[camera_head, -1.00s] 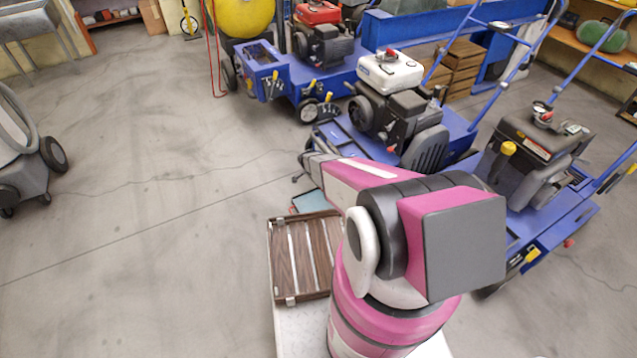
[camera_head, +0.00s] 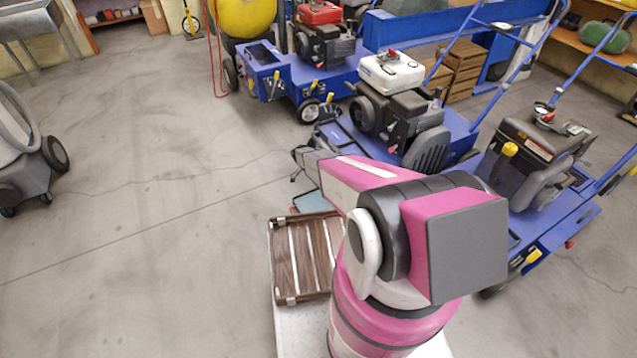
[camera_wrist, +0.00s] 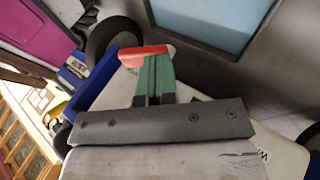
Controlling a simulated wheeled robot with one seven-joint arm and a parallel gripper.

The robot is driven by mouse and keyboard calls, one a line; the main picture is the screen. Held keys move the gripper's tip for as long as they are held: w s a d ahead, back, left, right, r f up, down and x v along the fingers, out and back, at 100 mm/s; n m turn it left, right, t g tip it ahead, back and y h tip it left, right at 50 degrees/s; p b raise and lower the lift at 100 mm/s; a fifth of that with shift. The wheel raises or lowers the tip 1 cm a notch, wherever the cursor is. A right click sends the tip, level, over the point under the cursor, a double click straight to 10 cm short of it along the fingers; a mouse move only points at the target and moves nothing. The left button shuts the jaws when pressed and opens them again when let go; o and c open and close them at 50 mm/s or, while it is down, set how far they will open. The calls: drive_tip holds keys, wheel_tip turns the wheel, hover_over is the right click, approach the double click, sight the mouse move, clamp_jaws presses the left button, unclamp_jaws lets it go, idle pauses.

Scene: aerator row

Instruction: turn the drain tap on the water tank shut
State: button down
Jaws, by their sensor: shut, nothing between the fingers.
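My gripper (camera_wrist: 156,62) is shut in the wrist view, its two green fingers pressed together. A red piece (camera_wrist: 142,52) lies at the fingertips and sticks out to their left. It may be the tap's handle, but I cannot tell whether the fingers touch it. A pale, angular surface (camera_wrist: 112,72) lies beside and beneath the fingers; I cannot tell whether it is the water tank. In the head view my gripper is small and dark at the far end of my arm, beside the front of the middle blue machine (camera_head: 462,148). No drain tap can be made out there.
Blue wheeled machines stand in a row, one at the back (camera_head: 345,75) and one at the right (camera_head: 560,215). A teal panel (camera_head: 308,203) lies low near my arm, by a slatted brown tray (camera_head: 305,258).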

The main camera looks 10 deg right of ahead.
drive_tip(key=shift+w+f, duration=0.1)
drive_tip(key=shift+f, duration=1.6)
drive_tip(key=shift+s, duration=0.2)
idle(0.4)
